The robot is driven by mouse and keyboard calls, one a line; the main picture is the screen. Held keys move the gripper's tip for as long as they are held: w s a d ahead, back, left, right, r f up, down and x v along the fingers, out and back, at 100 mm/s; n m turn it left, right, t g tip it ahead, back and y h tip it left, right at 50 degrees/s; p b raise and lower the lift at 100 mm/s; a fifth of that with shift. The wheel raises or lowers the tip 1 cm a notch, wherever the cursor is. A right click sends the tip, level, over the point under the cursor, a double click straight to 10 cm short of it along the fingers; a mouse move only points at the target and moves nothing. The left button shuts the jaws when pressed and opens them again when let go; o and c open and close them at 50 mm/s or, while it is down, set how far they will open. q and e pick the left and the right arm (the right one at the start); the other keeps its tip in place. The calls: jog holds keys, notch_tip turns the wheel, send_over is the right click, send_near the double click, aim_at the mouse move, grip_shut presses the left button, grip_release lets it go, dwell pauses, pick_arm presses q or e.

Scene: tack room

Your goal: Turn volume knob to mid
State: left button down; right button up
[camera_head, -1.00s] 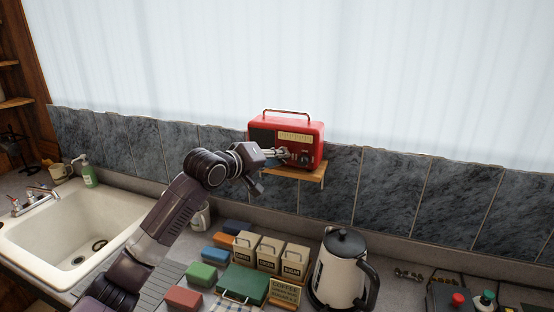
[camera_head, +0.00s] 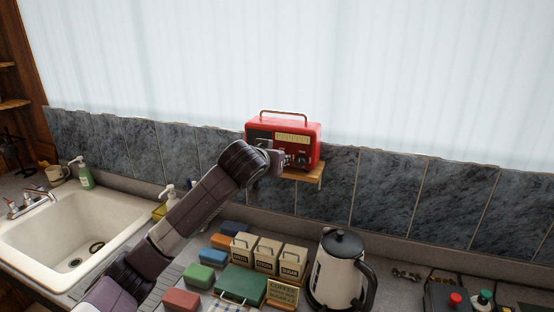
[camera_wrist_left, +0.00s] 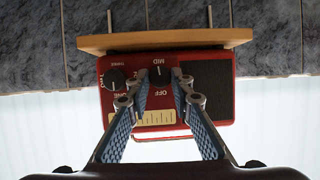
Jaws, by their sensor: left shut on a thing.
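The red radio (camera_head: 313,135) stands on a small wooden shelf (camera_head: 311,178) on the tiled wall. In the left wrist view the radio (camera_wrist_left: 222,60) appears upside down. The volume knob (camera_wrist_left: 160,76), black with MID and OFF labels, sits between my left fingertips. Its white pointer mark appears to face the MID label. My left gripper (camera_wrist_left: 160,82) is shut on this knob; in the head view the left gripper (camera_head: 288,161) reaches the radio's front and hides the knob. A second black knob (camera_wrist_left: 114,79), the tone knob, is beside it. My right gripper is not in view.
Below the shelf, the counter holds canisters (camera_head: 266,255), coloured boxes (camera_head: 239,284) and a white kettle (camera_head: 336,278). A sink (camera_head: 60,235) with a soap bottle is at the left. The shelf (camera_wrist_left: 163,40) runs close beside the knobs.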

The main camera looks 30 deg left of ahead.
pick_arm(q)
jog(key=shift+d+f+m+y, duration=0.1)
jog(key=shift+f+m+y, duration=0.1)
jog(key=shift+m+y, duration=0.15)
jog(key=shift+m, duration=0.25)
jog(key=shift+f, duration=0.1)
jog(key=c, duration=2)
grip_release()
jog(key=o, duration=0.3)
jog(key=shift+r, duration=0.2)
jog(key=v, duration=1.2)
